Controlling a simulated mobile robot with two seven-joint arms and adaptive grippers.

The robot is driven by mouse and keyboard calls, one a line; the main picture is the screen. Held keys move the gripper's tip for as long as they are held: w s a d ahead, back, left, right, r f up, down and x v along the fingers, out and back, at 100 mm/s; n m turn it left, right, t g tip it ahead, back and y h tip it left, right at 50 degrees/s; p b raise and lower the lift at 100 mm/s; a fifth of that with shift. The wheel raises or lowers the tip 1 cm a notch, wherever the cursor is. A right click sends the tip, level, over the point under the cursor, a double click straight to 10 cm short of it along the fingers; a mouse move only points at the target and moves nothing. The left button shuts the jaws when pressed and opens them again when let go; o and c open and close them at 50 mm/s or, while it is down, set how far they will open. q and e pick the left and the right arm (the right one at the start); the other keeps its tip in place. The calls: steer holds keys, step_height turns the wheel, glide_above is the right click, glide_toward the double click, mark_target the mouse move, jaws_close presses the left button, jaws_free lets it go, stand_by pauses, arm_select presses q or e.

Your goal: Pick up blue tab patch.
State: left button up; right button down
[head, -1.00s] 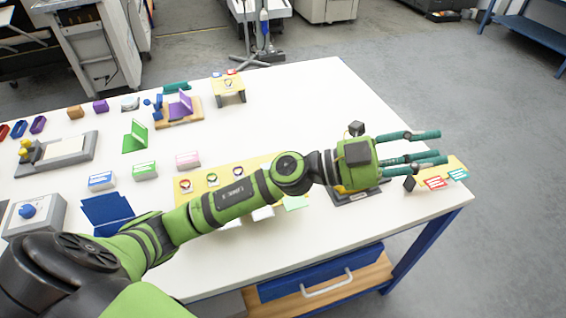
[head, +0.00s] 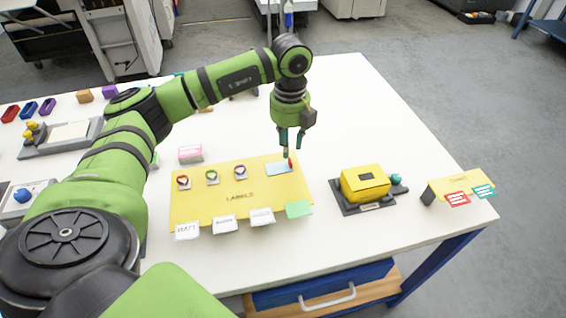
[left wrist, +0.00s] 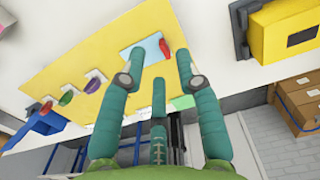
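A pale blue rectangular patch (head: 279,168) lies on the yellow labels mat (head: 240,205), near its far right corner. A small red piece (head: 290,162) stands at its right end; I cannot make out a separate blue tab. In the left wrist view the pale blue patch (left wrist: 147,48) and the red piece (left wrist: 165,48) lie just beyond the fingertips. My left gripper (head: 292,150) points down above the patch. Its fingers (left wrist: 160,75) are spread and hold nothing. My right gripper is in neither view.
Three small patches with red (head: 183,182), green (head: 212,176) and purple (head: 240,171) markings lie on the mat. White tags and a green one line its front edge. A yellow block (head: 365,183) on a dark base stands to the right.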

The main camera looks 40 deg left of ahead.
mark_target(285, 167)
arm_select(q)
step_height(285, 167, down, 4)
steer(key=shift+r+p, duration=0.15)
steer(key=shift+p, duration=0.8)
steer(key=shift+w+f, duration=0.1)
steer(key=shift+f, duration=0.35)
steer(key=shift+d, duration=0.1)
jaws_close()
